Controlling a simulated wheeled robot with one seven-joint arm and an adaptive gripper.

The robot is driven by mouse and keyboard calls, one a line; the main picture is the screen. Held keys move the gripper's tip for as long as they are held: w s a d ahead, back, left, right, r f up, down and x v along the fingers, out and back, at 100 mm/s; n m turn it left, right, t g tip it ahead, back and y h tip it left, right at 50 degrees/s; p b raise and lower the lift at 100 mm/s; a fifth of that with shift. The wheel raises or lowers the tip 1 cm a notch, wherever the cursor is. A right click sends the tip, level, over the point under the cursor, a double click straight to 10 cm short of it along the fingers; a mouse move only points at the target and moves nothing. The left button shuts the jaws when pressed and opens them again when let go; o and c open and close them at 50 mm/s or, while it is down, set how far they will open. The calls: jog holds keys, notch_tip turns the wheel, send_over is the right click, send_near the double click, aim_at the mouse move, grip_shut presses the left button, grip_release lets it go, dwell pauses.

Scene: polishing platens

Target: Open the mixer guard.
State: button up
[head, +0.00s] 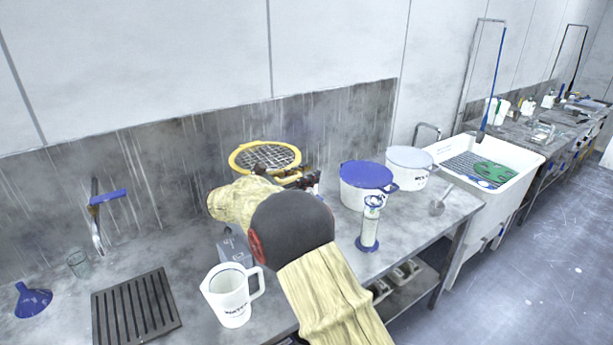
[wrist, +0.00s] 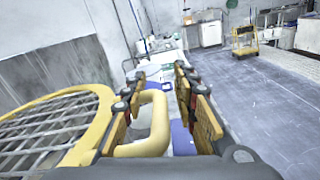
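The mixer guard is a round yellow rim with a dark wire mesh (head: 265,156), near the back wall on the steel bench in the head view. In the wrist view its yellow rim and mesh (wrist: 55,125) fill the left side. A yellow bent handle (wrist: 158,105) sticks out from it. My gripper (wrist: 158,103) is open, with its fingers on either side of the handle. I cannot tell whether either finger touches it. In the head view my gripper (head: 307,182) is at the guard's right front edge, and my arm hides most of the mixer below.
White tubs with a blue lid (head: 367,174) and a pale lid (head: 409,157) stand right of my gripper. A clear cylinder with a blue base (head: 369,225) is in front of them. A white jug (head: 230,298) and a dark drain grate (head: 136,306) are at the front left.

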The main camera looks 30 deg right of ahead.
grip_shut()
dwell(1.0)
